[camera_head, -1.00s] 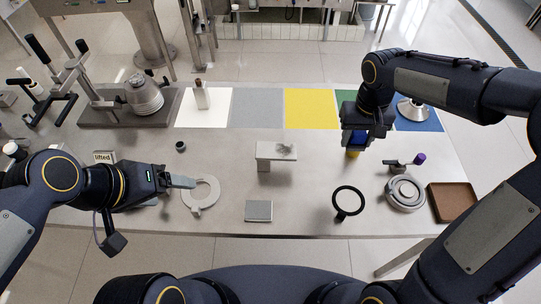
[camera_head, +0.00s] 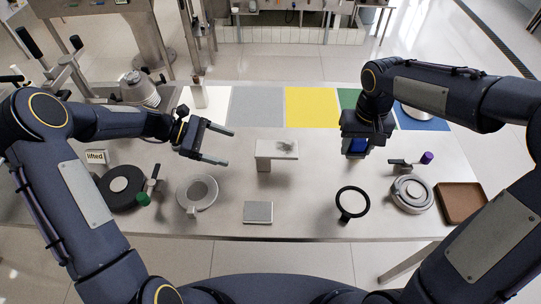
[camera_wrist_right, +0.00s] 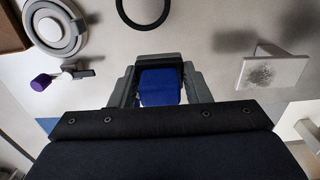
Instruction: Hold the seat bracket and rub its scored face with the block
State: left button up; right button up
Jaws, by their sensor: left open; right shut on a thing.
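The seat bracket (camera_head: 264,163) stands near the middle of the table, a pale angled piece with a flat top. Its scored face (camera_head: 287,148) shows a dark grey scuffed patch, also seen in the right wrist view (camera_wrist_right: 262,75). My left gripper (camera_head: 226,147) is open and empty, just left of the bracket and apart from it, its fingers pointing right. My right gripper (camera_head: 356,143) is shut on a blue block, which shows clearly between the fingers in the right wrist view (camera_wrist_right: 160,86). The block is right of the bracket and apart from it.
A grey slab (camera_head: 258,212), a pale disc (camera_head: 185,194) and a black ring (camera_head: 352,188) lie toward the front. A round metal part (camera_head: 411,206), a purple-knobbed tool (camera_head: 427,158) and a brown tray (camera_head: 462,203) are at right. A black disc (camera_head: 122,200) is at left.

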aim_at(264, 160)
pick_arm(q)
jog(key=shift+w+d+f+n+h, duration=0.15)
jog(key=shift+w+f+n, duration=0.1)
jog(key=shift+f, duration=0.4)
jog(key=shift+w+d+f+n+h, duration=0.15)
jog(key=shift+w+f+n, duration=0.1)
jog(key=shift+f, duration=0.35)
pick_arm(e)
jog(key=shift+f, duration=0.15)
pick_arm(q)
jog(key=shift+w+d+f, duration=0.1)
jog(key=shift+d+f, duration=0.05)
jog(key=shift+f, duration=0.05)
pick_arm(e)
jog(key=shift+f, duration=0.1)
pick_arm(q)
jog(key=b+x, duration=0.3)
jog(key=x, duration=0.7)
pick_arm(e)
notch_tip(264, 160, down, 3)
jog(key=shift+r, duration=0.1)
pick_arm(q)
jog(key=shift+b+x, duration=0.35)
jog(key=shift+x, duration=0.55)
pick_arm(e)
jog(key=shift+f, duration=0.25)
pick_arm(q)
jog(key=shift+r, duration=0.1)
